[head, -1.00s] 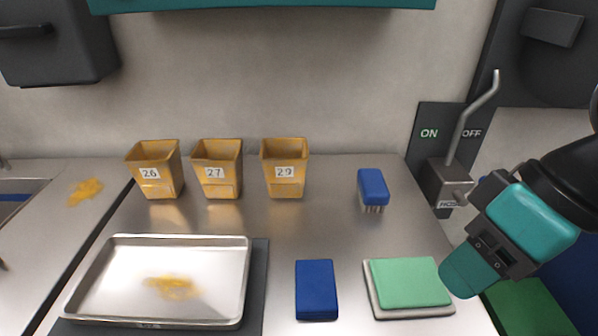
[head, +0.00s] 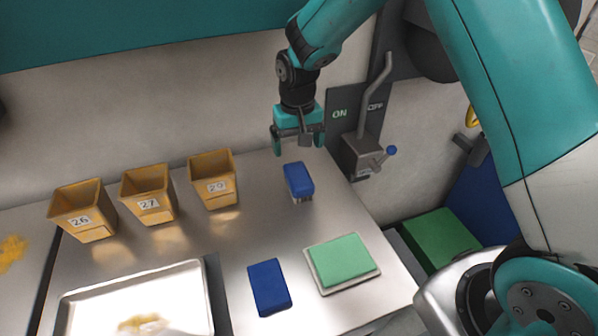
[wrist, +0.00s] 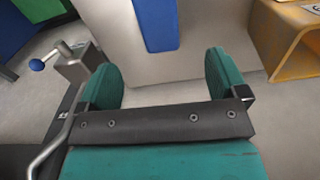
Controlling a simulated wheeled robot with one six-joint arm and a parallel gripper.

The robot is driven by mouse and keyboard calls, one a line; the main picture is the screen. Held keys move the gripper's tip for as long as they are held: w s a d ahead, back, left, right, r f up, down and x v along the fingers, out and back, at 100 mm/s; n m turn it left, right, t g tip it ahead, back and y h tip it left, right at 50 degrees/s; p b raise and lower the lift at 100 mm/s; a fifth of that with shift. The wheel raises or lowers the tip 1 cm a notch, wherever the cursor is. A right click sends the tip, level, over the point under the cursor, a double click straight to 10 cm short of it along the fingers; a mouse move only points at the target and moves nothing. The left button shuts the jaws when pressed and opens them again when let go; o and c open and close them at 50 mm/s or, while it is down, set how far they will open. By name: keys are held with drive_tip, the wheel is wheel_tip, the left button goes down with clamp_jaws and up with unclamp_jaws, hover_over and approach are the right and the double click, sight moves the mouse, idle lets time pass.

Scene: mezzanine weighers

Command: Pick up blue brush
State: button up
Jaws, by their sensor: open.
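The blue brush (head: 298,179) stands bristles down on the steel counter, right of the tan bins, in the head view. My gripper (head: 299,151) is open and empty, above and behind the brush near the wall, with its fingers pointing down. The fingers also show in the wrist view (wrist: 165,82). There, a blue block-shaped thing, which looks like the brush (wrist: 157,24), lies ahead between the two fingers at the top. Its bristles are hidden in that view. No contact between gripper and brush shows.
Tan bins marked 26 (head: 84,213), 27 (head: 148,197) and 29 (head: 213,182) stand left of the brush. A lever switch box (head: 362,153) is close on the right. A blue block (head: 269,287), a green pad (head: 341,259) and a metal tray (head: 207,300) lie nearer.

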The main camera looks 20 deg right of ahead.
sight(298, 174)
wheel_tip(298, 174, down, 12)
drive_tip(key=p, duration=0.5)
drive_tip(key=shift+w+d+f, duration=0.1)
drive_tip(key=shift+d+f, duration=0.05)
drive_tip(key=shift+c, duration=0.4)
drive_tip(key=c, duration=1)
